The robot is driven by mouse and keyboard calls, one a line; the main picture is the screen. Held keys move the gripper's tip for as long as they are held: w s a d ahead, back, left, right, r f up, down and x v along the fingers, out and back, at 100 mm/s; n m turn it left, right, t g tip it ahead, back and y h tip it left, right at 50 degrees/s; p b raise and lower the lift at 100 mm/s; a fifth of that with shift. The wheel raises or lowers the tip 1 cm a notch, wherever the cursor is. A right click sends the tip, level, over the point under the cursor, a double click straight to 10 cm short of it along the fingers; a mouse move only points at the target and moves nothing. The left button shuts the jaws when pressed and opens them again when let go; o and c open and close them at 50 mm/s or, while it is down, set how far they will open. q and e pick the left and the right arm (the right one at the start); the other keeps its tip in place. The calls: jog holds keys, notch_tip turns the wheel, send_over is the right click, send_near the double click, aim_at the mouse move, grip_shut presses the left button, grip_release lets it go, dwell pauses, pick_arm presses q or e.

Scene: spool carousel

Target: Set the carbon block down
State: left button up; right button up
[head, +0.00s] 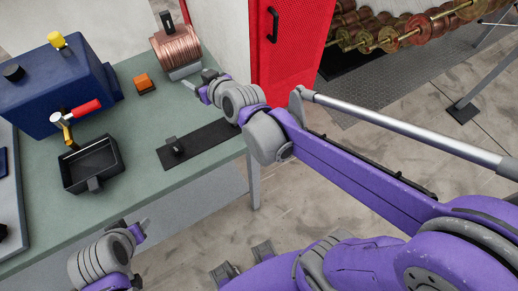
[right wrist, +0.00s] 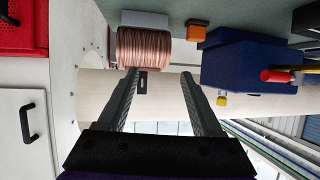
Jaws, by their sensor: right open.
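I cannot tell for certain which thing is the carbon block. One small dark block (head: 175,146) stands on the black strip (head: 212,141) on the green table. Another small black block (head: 166,19) stands upright at the top of the copper spool (head: 178,48); in the right wrist view a black block (right wrist: 142,83) shows beyond the spool (right wrist: 146,48). My right gripper (head: 199,80) is open over the table's right edge, in front of the spool; no held thing shows between its fingers (right wrist: 160,105). My left gripper (head: 140,229) is at the table's front edge, its jaws unclear.
A blue machine (head: 60,88) with a red-handled lever stands at the table's left. In front of it is a black tray (head: 92,165). An orange block (head: 144,83) lies between machine and spool. A red cabinet (head: 290,60) stands close behind my right arm.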

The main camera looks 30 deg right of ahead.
jog(key=s+d+f+g, duration=0.1)
jog(key=s+f, duration=0.3)
jog(key=s, duration=0.4)
jog(key=s+d+f+m+g+h, duration=0.1)
jog(key=s+f+g, duration=0.3)
jog(key=s, duration=0.4)
jog(key=s+d+f+g+h, duration=0.1)
jog(key=s+d+f+g, duration=0.1)
jog(key=s, duration=0.6)
notch_tip(320, 180, down, 2)
jog(key=shift+d+f, duration=0.1)
jog(key=shift+d, duration=0.4)
